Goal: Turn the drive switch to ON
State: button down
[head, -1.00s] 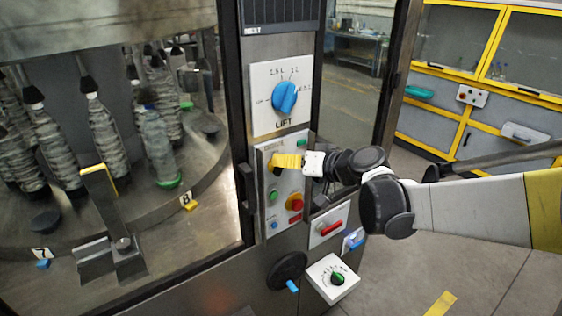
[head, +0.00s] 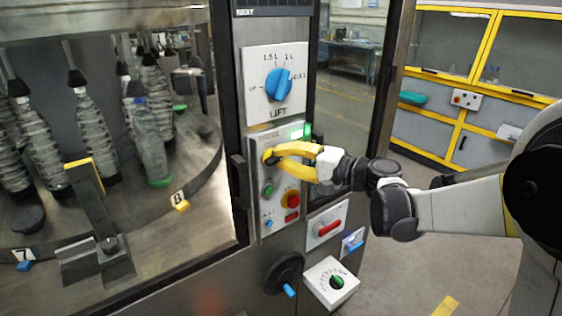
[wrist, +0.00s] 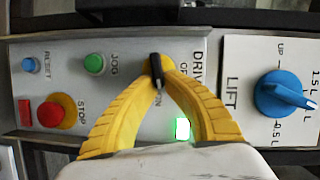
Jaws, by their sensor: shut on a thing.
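The black drive switch (wrist: 156,70) is between the yellow fingertips of my gripper (wrist: 158,66) in the wrist view. Its lower end in that view points at the ON label (wrist: 158,98); the OFF label lies to its right, partly covered by a finger. My gripper (head: 268,155) is shut on the switch, and in the head view its fingers hide most of it. The green lamp (wrist: 183,128) beside the switch is lit, and it also glows in the head view (head: 307,131).
The green JOG button (wrist: 95,63), the blue RESET button (wrist: 29,65) and the red STOP button (wrist: 51,113) are on the same panel. The blue LIFT knob (head: 279,85) is above.

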jog(key=shift+f+m+y+b, duration=0.25)
jog(key=shift+m+y+b, duration=0.25)
jog(key=shift+m, duration=0.4)
jog(key=c, duration=1.5)
grip_release()
jog(key=shift+a, duration=0.1)
jog(key=v, duration=1.2)
jog(key=shift+s, duration=0.15)
